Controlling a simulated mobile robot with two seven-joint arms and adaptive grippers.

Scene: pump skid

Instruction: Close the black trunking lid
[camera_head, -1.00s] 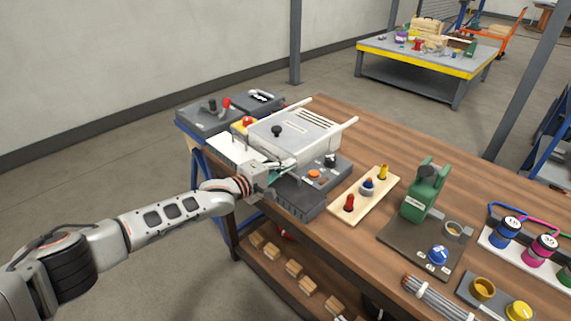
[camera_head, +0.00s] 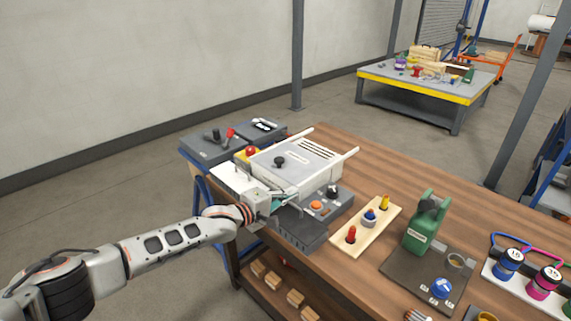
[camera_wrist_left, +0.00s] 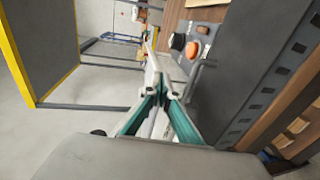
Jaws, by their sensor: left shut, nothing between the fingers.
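The dark trunking (camera_head: 298,232), with a slotted side, lies along the front edge of the wooden bench. In the left wrist view its dark slotted body (camera_wrist_left: 262,75) fills much of the right side. I cannot clearly tell its lid from its body or see how far the lid is open. My left gripper (camera_head: 277,207) is at the trunking's left end, beside the grey panel. In the left wrist view its teal fingers (camera_wrist_left: 160,95) come together, shut and empty. Whether they touch the trunking is unclear. My right gripper is not in view.
A grey control panel (camera_head: 328,205) with an orange button sits behind the trunking. A white-grey box with a black knob (camera_head: 300,165) stands behind my gripper. A wooden peg board (camera_head: 366,228) and green device (camera_head: 424,222) are to the right. Open floor lies left.

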